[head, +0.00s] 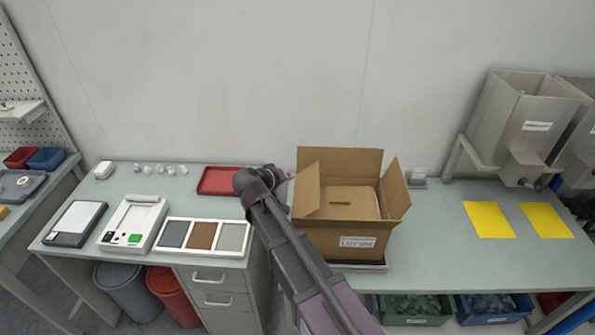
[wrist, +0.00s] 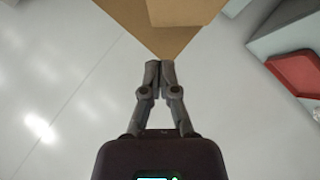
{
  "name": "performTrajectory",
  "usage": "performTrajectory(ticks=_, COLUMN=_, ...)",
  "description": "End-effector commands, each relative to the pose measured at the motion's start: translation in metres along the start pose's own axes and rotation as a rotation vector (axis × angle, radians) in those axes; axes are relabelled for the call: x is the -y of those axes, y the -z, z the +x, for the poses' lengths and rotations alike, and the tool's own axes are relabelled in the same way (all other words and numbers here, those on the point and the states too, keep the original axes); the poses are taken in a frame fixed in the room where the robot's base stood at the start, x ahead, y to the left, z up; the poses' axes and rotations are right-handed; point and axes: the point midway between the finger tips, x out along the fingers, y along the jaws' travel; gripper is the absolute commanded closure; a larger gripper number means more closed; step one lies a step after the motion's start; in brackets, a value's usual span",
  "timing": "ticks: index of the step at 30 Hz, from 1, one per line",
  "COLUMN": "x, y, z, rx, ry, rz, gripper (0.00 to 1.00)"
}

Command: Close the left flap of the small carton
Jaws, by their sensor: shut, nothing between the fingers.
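The small carton (head: 340,240) is a brown cardboard box with a white label on its front. It stands on the grey bench just right of my arm. My gripper (wrist: 160,64) is shut and empty. In the wrist view its fingertips meet the corner of brown cardboard (wrist: 158,38); I cannot tell whether they touch. In the head view it is beside the left flap, partly hidden by my arm.
A red tray (head: 215,181) lies behind my arm on the left. A three-panel tray (head: 205,222) and a white device (head: 133,222) sit further left. Yellow sheets (head: 488,220) lie on the right, with metal hoppers (head: 520,115) behind. The bench between carton and sheets is clear.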

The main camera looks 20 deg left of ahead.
Motion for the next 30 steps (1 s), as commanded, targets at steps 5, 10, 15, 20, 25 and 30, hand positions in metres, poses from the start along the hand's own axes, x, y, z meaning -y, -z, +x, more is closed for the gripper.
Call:
performTrajectory(ticks=5, x=-0.003, y=0.000, z=-0.023, rx=0.000, ry=-0.001, rz=-0.001, gripper=1.00)
performTrajectory(ticks=10, x=-0.002, y=0.000, z=-0.033, rx=0.001, ry=-0.001, rz=0.000, gripper=1.00)
performTrajectory(ticks=15, x=-0.001, y=-0.001, z=-0.035, rx=0.001, ry=-0.002, rz=0.001, gripper=1.00)
performTrajectory(ticks=20, x=-0.001, y=-0.001, z=-0.034, rx=0.002, ry=-0.002, rz=0.001, gripper=1.00)
performTrajectory(ticks=25, x=-0.002, y=-0.001, z=-0.033, rx=0.004, ry=-0.003, rz=0.001, gripper=0.64)
performTrajectory(ticks=30, x=-0.012, y=-0.005, z=-0.021, rx=0.034, ry=-0.019, rz=-0.010, gripper=0.60)
